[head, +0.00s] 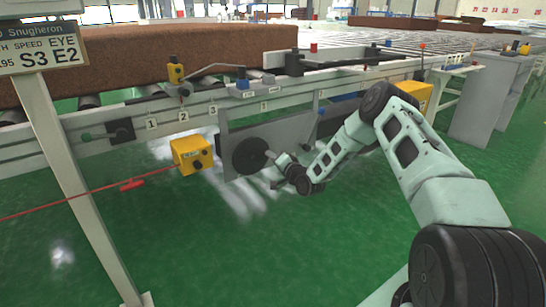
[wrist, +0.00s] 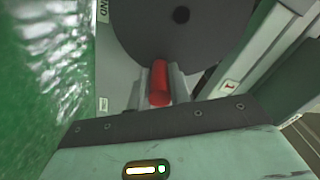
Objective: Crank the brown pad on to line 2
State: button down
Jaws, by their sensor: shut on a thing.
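The long brown pad (head: 200,60) lies on the roller conveyor at the upper left in the head view. A dark round crank disc (head: 251,157) is on a grey panel below the rail; it fills the top of the wrist view (wrist: 185,30). My gripper (head: 271,155) is at the right side of the disc. In the wrist view my gripper (wrist: 159,90) is shut on the red crank handle (wrist: 159,76), one finger on each side. The handle is hidden by my gripper in the head view. A plate marked 2 (head: 183,116) is on the rail.
Plates 1 (head: 151,123) and 3 (head: 212,109) flank plate 2. A yellow box (head: 192,154) with a red pull cord (head: 90,192) is left of the disc. A sign post (head: 70,170) stands at left. The green floor (head: 220,250) in front is clear.

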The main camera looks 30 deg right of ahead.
jog(key=shift+f+m, duration=0.3)
jog(key=shift+f, duration=0.05)
dwell(0.3)
jog(key=c, duration=1.3)
grip_release()
jog(key=shift+s+r, duration=0.1)
jog(key=shift+s, duration=0.25)
jog(key=s+p, duration=0.4)
jog(key=s, duration=1.2)
jog(key=shift+s+d, duration=0.25)
jog(key=shift+s, duration=0.15)
